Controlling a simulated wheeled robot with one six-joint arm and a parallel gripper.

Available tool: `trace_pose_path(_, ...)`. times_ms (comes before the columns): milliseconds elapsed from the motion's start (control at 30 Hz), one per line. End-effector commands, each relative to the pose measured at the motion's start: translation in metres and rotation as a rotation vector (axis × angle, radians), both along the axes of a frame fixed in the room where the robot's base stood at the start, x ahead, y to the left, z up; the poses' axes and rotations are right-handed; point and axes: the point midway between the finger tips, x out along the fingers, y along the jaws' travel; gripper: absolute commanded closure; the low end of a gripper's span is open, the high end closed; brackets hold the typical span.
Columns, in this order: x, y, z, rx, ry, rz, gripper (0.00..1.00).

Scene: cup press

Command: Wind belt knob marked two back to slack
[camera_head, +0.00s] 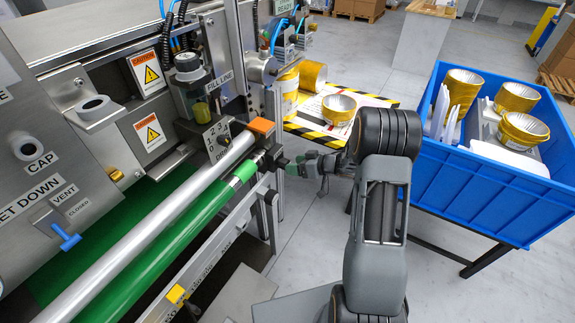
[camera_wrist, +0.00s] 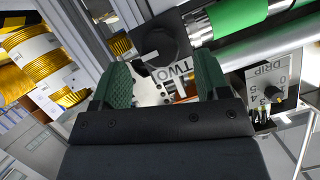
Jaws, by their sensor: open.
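The black belt knob (camera_wrist: 160,38) with its "TWO" plate (camera_wrist: 172,72) is in the upper middle of the wrist view, beside the end of the green belt roller (camera_wrist: 236,14). A pale mark shows on the knob's face. In the head view the dark knob (camera_head: 281,162) is at the belt roller's end, partly hidden by my gripper (camera_head: 305,165). My gripper's green fingers (camera_wrist: 163,84) are open, one to each side below the knob in the wrist view. They look empty. I cannot tell whether they touch the knob.
A drip dial (camera_wrist: 266,92) sits right of my fingers in the wrist view. A striped platform (camera_head: 300,128) with gold cups stands behind, and a blue crate (camera_head: 470,200) of cups at right. Grey floor (camera_head: 310,225) is clear below my gripper.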

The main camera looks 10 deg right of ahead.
Motion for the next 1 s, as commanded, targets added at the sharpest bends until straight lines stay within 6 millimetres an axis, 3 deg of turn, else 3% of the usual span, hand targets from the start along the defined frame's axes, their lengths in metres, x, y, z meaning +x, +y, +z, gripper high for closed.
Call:
trace_pose_path(300, 0.02, 0.026, -0.013, -0.001, 0.0, 0.001, 0.31)
trace_pose_path(733, 0.024, 0.03, -0.015, 0.0, 0.0, -0.001, 0.31)
trace_pose_path(1000, 0.024, 0.029, -0.015, 0.0, 0.0, -0.001, 0.57)
